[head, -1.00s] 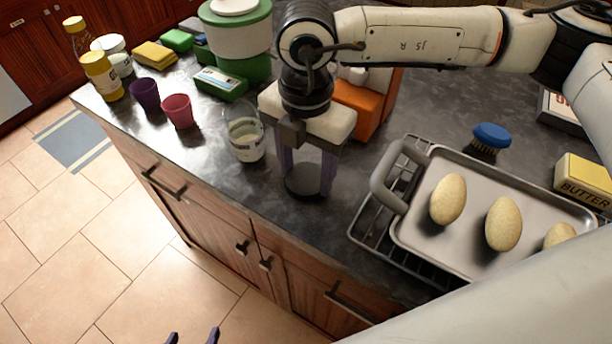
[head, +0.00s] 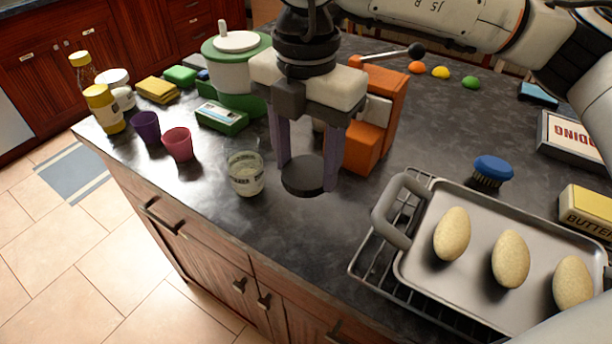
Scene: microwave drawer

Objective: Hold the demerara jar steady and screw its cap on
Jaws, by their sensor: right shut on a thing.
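A clear open-topped glass jar (head: 245,174) with pale contents stands upright near the counter's front edge. I take it for the demerara jar; its label is not readable. My right gripper (head: 304,174) points down just right of the jar, shut on a dark round cap (head: 302,177). The cap is level and apart from the jar; its height above the counter is hard to judge. My left gripper is not in view, and nothing holds the jar.
A purple cup (head: 146,128) and a pink cup (head: 178,145) stand left of the jar. An orange block-like object (head: 372,140) stands behind my right gripper. A grey tray (head: 420,262) with large egg-shaped objects lies on a rack at right.

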